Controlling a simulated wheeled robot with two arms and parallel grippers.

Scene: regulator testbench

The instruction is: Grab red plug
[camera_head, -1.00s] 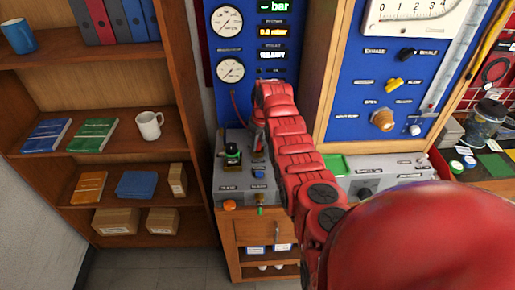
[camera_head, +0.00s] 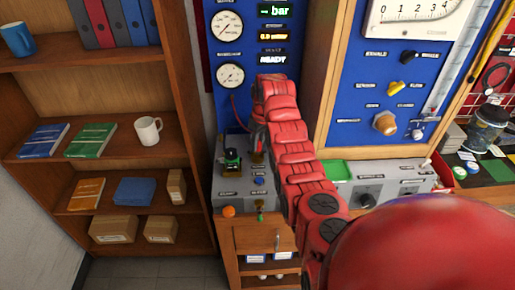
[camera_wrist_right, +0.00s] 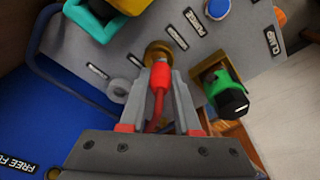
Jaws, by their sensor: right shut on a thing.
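The red plug (camera_wrist_right: 161,76) shows in the right wrist view, between the fingers of my right gripper (camera_wrist_right: 160,82). The gripper is shut on it. A red cable (camera_wrist_right: 154,122) runs from the plug back towards the gripper's palm. The plug's far end is at a brass socket (camera_wrist_right: 158,49) on the grey bench panel; I cannot tell how deep it sits. In the head view my right gripper (camera_head: 257,150) points down at the grey test bench (camera_head: 232,187), and the plug is mostly hidden there. My left gripper is not in view.
A green-and-black clamp knob (camera_wrist_right: 228,92) stands close beside the gripper; it also shows in the head view (camera_head: 231,158). A blue button (camera_wrist_right: 217,8) is nearby. A blue gauge panel (camera_head: 245,48) rises behind the bench. A wooden shelf (camera_head: 110,165) stands at the left.

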